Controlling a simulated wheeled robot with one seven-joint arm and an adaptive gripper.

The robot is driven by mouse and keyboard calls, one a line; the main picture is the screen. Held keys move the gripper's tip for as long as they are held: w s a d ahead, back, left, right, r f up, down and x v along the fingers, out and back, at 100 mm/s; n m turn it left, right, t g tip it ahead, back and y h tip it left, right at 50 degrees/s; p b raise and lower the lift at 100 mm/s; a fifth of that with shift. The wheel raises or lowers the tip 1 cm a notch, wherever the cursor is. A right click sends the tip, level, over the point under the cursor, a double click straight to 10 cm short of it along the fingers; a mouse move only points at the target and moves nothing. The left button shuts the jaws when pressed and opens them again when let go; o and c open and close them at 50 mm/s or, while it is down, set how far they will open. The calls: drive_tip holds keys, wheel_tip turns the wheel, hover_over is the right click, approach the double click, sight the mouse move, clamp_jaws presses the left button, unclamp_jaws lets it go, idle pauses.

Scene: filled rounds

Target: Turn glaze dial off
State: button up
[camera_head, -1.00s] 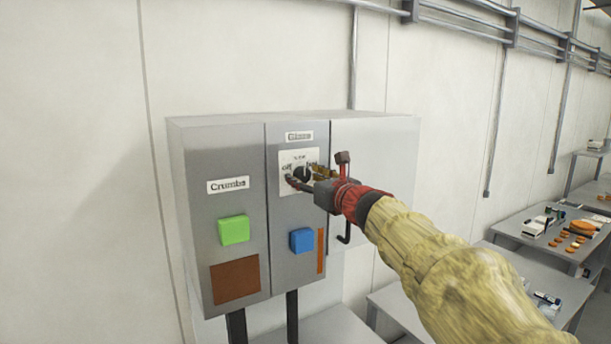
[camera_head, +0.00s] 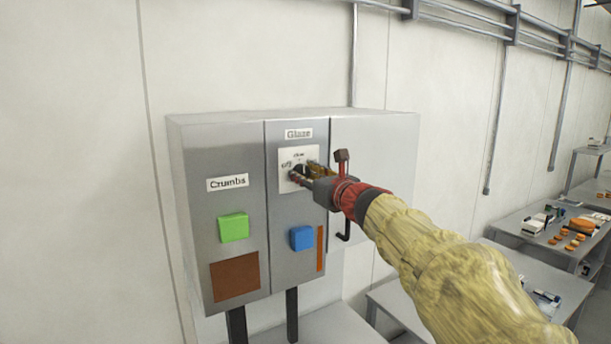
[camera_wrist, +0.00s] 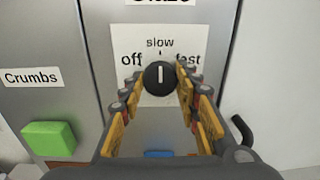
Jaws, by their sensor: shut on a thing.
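The glaze dial (camera_wrist: 160,77) is a round black knob on a white plate (camera_wrist: 147,48) marked off at left, slow at top and fast at right. Its white line stands upright, toward slow. The plate also shows in the head view (camera_head: 285,160), under the Glaze label (camera_head: 298,134); there my fingers mostly hide the dial. My gripper (camera_head: 304,174) reaches in from the right and is shut on the dial, with one finger on each side of it. Its fingers also show in the wrist view (camera_wrist: 161,84).
Left of the Glaze panel is a Crumbs panel with a green button (camera_head: 233,227) and a brown patch (camera_head: 235,277). A blue button (camera_head: 302,238) and an orange strip (camera_head: 320,249) sit below the dial. A dark handle (camera_head: 344,232) is just right. Tables with items stand far right.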

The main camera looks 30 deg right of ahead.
drive_tip(key=shift+c, duration=0.6)
drive_tip(key=shift+n+b, duration=0.3)
drive_tip(key=shift+b, duration=0.3)
drive_tip(key=shift+f+n+b, duration=0.25)
drive_tip(key=shift+n+b, duration=0.25)
drive_tip(key=shift+b, duration=0.45)
drive_tip(key=n+b, duration=0.9)
drive_tip(key=b, duration=0.2)
drive_tip(key=shift+b, duration=0.3)
drive_tip(key=shift+r+n+b, duration=0.1)
drive_tip(key=shift+n+b, duration=0.45)
drive_tip(key=shift+n, duration=0.15)
drive_tip(key=o, duration=1.1)
drive_tip(key=shift+o, duration=0.3)
